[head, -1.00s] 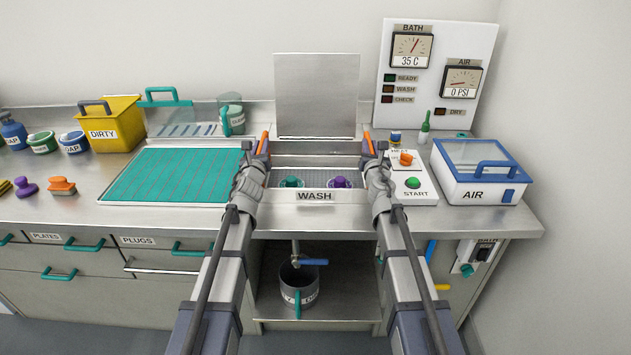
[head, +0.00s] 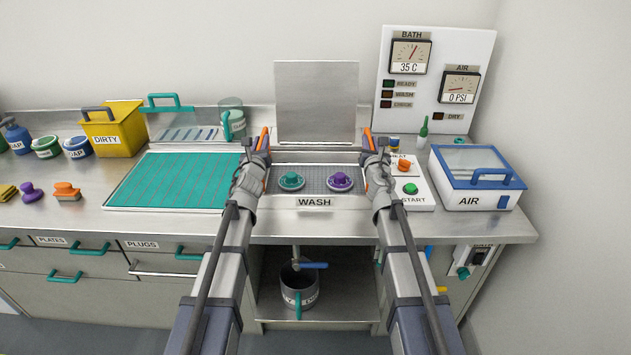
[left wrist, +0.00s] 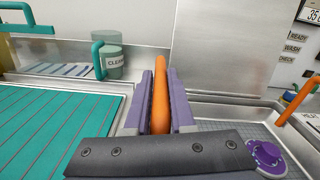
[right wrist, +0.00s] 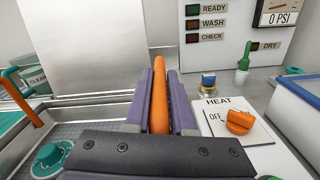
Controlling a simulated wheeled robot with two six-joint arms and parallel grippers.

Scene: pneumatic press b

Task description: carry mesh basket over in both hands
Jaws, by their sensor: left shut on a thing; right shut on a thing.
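The grey mesh basket (head: 316,185) is at the wash tank behind the WASH label, its mesh floor showing close to rim height. A teal knobbed piece (head: 291,180) and a purple knobbed piece (head: 339,180) sit in it. My left gripper (head: 262,141) is shut on the basket's left orange handle (left wrist: 160,98), which stands upright between its jaws. My right gripper (head: 371,141) is shut on the right orange handle (right wrist: 159,98), also upright. The grippers and arms hide parts of the basket's sides.
A teal ribbed mat (head: 180,181) lies on the counter to the left. A raised metal lid (head: 316,100) stands behind the tank. The heat and start panel (head: 418,195) and the AIR box (head: 470,185) are on the right. A yellow DIRTY bin (head: 125,130) is at the back left.

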